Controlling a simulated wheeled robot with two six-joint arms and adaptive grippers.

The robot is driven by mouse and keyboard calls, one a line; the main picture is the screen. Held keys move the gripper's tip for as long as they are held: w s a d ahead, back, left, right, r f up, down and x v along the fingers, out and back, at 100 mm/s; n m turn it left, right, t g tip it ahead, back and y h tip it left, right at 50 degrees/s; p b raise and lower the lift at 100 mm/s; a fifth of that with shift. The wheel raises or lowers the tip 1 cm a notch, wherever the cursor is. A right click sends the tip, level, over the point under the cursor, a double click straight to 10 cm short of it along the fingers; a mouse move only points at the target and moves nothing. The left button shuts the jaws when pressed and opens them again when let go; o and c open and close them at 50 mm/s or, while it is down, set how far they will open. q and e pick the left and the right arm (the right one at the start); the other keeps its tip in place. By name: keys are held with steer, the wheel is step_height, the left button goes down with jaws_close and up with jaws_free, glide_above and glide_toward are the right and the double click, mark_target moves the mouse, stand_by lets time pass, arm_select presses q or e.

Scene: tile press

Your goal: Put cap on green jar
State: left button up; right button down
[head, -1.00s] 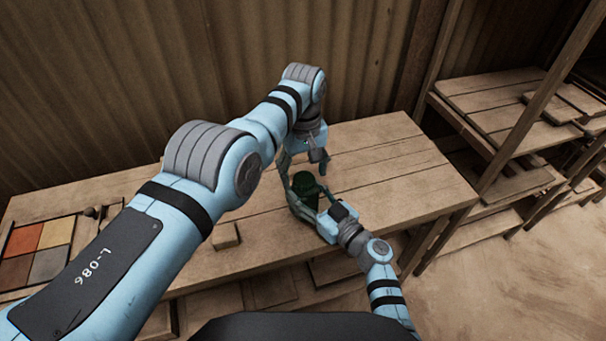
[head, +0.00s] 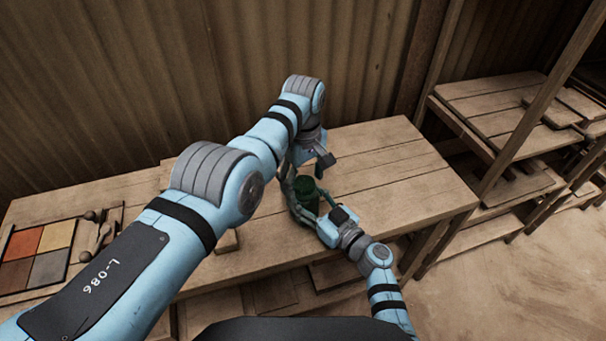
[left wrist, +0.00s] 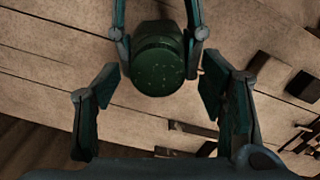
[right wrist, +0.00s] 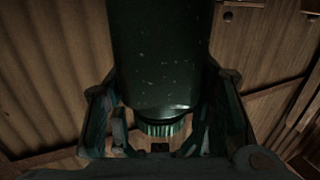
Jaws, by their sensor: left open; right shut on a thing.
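The green jar (head: 306,204) is held above the table, between my right gripper's fingers. Its round, speckled dark green top (left wrist: 158,66) faces my left wrist camera and looks closed. I cannot clearly tell where the cap and the jar meet. In the right wrist view the jar body (right wrist: 157,55) fills the middle, with a ribbed green band (right wrist: 163,128) at its lower end. My right gripper (head: 314,207) is shut on the jar's sides. My left gripper (left wrist: 158,85) is open, its fingers spread on either side of the green top, apart from it.
The plank table (head: 400,170) is mostly clear to the right. A small wooden block (head: 228,241) lies near its front edge, partly behind my left arm. A tray of coloured tiles (head: 37,250) and some small tools (head: 98,232) are at the left. Shelves (head: 500,110) stand at the right.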

arm_select(q)
steer(key=n, duration=0.9)
steer(key=shift+n, duration=0.3)
step_height(320, 180, up, 8)
steer(key=shift+w+r, duration=0.1)
step_height(320, 180, down, 4)
steer(key=m, duration=0.5)
steer(key=shift+r, duration=0.25)
step_height(320, 180, down, 5)
steer(key=shift+r, duration=0.1)
steer(key=n, duration=0.8)
steer(key=shift+r+n, duration=0.1)
steer(key=shift+n, duration=0.6)
step_height(320, 180, up, 8)
steer(key=shift+r, duration=0.15)
steer(key=m, duration=0.2)
steer(key=shift+m, duration=0.4)
steer(key=m, duration=0.2)
steer(key=shift+m, duration=0.4)
steer(key=m, duration=0.3)
steer(key=shift+r, duration=0.1)
steer(key=m, duration=1.4)
steer(key=r+m, duration=0.1)
steer(key=m, duration=0.6)
steer(key=shift+w+d+r+h, duration=0.1)
steer(key=shift+w+d+h, duration=0.15)
steer(key=shift+w+h, duration=0.05)
